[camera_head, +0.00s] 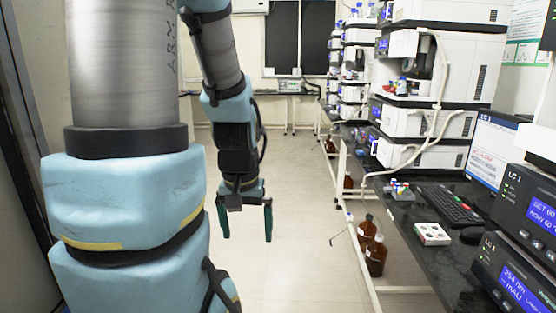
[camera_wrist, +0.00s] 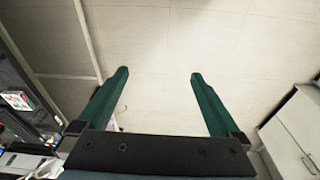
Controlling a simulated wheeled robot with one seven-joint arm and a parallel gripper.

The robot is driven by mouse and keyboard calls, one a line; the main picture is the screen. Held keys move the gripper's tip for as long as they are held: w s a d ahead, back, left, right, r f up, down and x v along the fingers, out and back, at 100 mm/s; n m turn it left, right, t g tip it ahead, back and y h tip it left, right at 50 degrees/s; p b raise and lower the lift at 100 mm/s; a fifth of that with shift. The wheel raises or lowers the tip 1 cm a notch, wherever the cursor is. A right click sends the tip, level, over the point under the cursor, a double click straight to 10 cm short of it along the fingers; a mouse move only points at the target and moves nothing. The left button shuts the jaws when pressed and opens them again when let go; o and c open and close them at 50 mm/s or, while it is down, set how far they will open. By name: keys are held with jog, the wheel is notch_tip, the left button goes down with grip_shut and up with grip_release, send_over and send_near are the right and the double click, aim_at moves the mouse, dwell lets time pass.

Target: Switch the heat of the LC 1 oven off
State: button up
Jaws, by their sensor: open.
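Two stacked instrument units labelled LC 1 stand at the right edge in the head view. The upper LC 1 unit (camera_head: 515,192) has a blue display reading about "SET 60 / NOW 60"; its right side is cut off by the frame. The lower LC 1 unit (camera_head: 489,262) has a blue display reading about "254 nm / mAU". My gripper (camera_head: 246,233) hangs over the aisle floor, left of the bench and well apart from both units. It is open and empty. The wrist view shows its two green fingers (camera_wrist: 158,75) spread above the floor tiles.
The black bench (camera_head: 410,250) on the right holds a keyboard (camera_head: 449,206), a monitor (camera_head: 492,150), a mouse (camera_head: 472,235) and a small white box (camera_head: 432,234). Brown bottles (camera_head: 376,255) stand below it. More instrument stacks (camera_head: 425,75) stand farther back. The aisle floor (camera_head: 290,200) is clear.

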jog(key=shift+s, duration=0.1)
grip_shut()
dwell(0.8)
dwell(0.9)
